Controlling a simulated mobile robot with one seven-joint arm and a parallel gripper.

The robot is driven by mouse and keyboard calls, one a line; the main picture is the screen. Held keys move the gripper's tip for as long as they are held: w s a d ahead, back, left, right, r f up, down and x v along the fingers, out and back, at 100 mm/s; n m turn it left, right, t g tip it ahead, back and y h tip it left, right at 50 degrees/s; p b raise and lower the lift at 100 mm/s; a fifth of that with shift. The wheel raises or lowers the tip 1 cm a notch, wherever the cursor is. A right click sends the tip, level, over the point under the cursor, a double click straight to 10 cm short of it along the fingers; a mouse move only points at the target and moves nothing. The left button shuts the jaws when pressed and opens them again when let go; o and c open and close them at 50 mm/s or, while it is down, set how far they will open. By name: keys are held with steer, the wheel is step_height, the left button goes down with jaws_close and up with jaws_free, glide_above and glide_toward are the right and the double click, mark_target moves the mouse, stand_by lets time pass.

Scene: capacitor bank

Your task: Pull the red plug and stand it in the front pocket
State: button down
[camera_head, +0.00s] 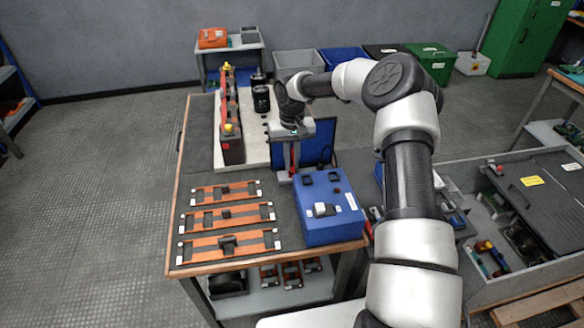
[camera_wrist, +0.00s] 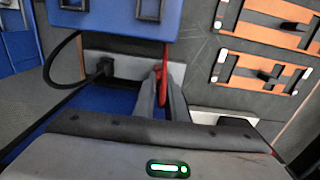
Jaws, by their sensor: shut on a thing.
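My gripper (camera_head: 291,168) points down just behind the blue box (camera_head: 330,222), with a thin red piece, the red plug (camera_head: 292,154), between its fingers. In the wrist view the fingers (camera_wrist: 160,78) are shut on the red plug (camera_wrist: 165,48), over a grey block (camera_wrist: 127,66) beside the blue box (camera_wrist: 110,20). Two black rectangular frames, one here (camera_wrist: 150,9), show on the box. I cannot tell which part is the front pocket.
A black plug (camera_wrist: 104,67) with a looping black cable stands on the grey block. Several orange strips (camera_head: 226,214) lie left of the box. A long red-and-black unit (camera_head: 230,125) and a black cylinder (camera_head: 261,99) stand farther back on a pale board.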

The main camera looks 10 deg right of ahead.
mark_target(292, 161)
steer(key=shift+r+p, duration=1.3)
steer(key=shift+r, duration=1.1)
steer(key=shift+r+p, duration=0.75)
steer(key=shift+r, duration=0.5)
steer(key=shift+s, duration=0.1)
steer(key=shift+s+d+b, duration=0.1)
steer(key=shift+s+d, duration=0.3)
steer(key=shift+s, duration=1.2)
steer(key=shift+s+d+b, duration=0.1)
steer(key=shift+s+d, duration=0.35)
steer(key=shift+s, duration=1.1)
steer(key=shift+s+d+b, duration=0.1)
steer(key=shift+s+d, duration=0.3)
steer(key=shift+s, duration=1.2)
steer(key=shift+f, duration=0.15)
steer(key=shift+f+b, duration=0.55)
steer(key=shift+f, duration=0.15)
